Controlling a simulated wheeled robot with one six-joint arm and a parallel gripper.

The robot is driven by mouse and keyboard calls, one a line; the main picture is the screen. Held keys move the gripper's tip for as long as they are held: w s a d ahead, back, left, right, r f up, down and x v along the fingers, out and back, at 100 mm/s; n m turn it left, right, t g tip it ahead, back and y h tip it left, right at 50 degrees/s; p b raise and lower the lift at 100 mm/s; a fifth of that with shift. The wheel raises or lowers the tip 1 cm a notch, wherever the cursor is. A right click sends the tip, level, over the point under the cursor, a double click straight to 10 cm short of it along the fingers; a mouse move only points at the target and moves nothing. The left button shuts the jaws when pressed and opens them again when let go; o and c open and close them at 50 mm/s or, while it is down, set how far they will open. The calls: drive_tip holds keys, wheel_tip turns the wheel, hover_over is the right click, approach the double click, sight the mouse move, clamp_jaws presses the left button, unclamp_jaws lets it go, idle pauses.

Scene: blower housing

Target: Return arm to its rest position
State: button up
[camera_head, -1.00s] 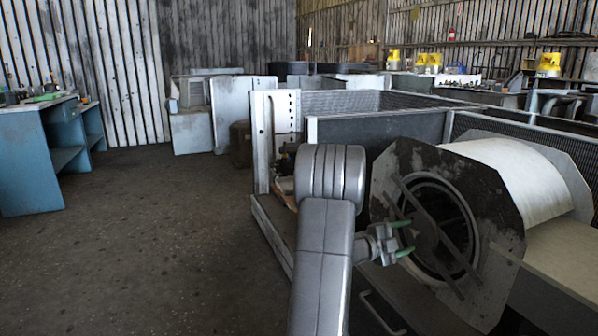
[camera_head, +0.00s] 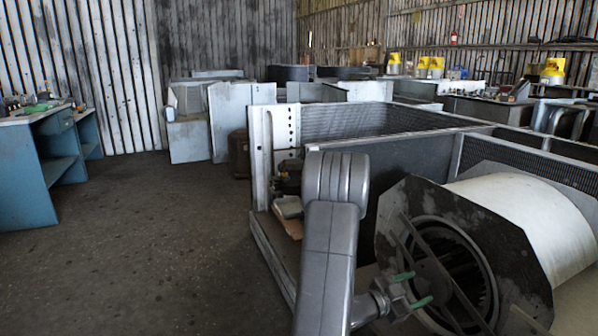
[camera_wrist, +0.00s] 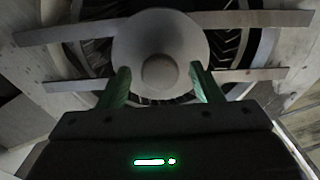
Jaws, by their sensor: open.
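My gripper (camera_head: 416,289) has green fingers and is held in front of the blower housing (camera_head: 535,228), a white drum with dark, worn end plates. In the wrist view, my gripper (camera_wrist: 158,88) is open, its two green fingers apart with nothing gripped. Behind them are the blower's round hub (camera_wrist: 160,50), flat cross bars and the finned wheel. Whether the fingertips touch the blower cannot be told. My grey arm reaches up from the bottom of the head view and bends toward the blower.
A large metal frame with mesh panels (camera_head: 345,120) stands behind the blower. A blue workbench (camera_head: 50,160) with small items is at the left. White cabinets (camera_head: 235,115) stand at the back. The dark floor (camera_head: 140,240) between bench and frame is clear.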

drive_tip(key=shift+n+p, duration=1.9)
drive_tip(key=shift+p, duration=0.35)
